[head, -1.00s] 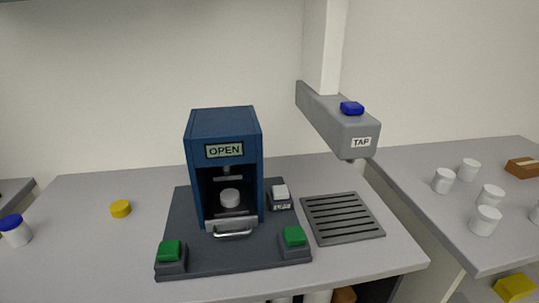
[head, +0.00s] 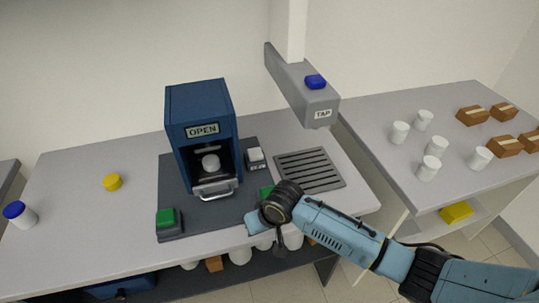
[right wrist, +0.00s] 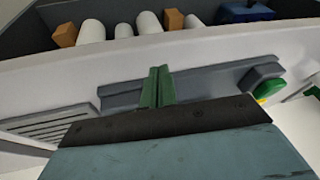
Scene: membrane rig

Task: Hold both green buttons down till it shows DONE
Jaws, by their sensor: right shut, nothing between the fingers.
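The blue press rig (head: 200,105) shows OPEN on its display (head: 202,130). A white round piece (head: 211,163) sits inside its open front. The left green button (head: 166,217) stands clear at the base's front left corner. In the right wrist view a green block (right wrist: 153,88) shows just past the gripper's dark edge. My left gripper is not in view.
A grey tap (head: 315,105) with a blue button hangs over a slotted drain (head: 309,170). A small white-topped switch (head: 255,156) is on the base. White cups and brown boxes fill the right table.

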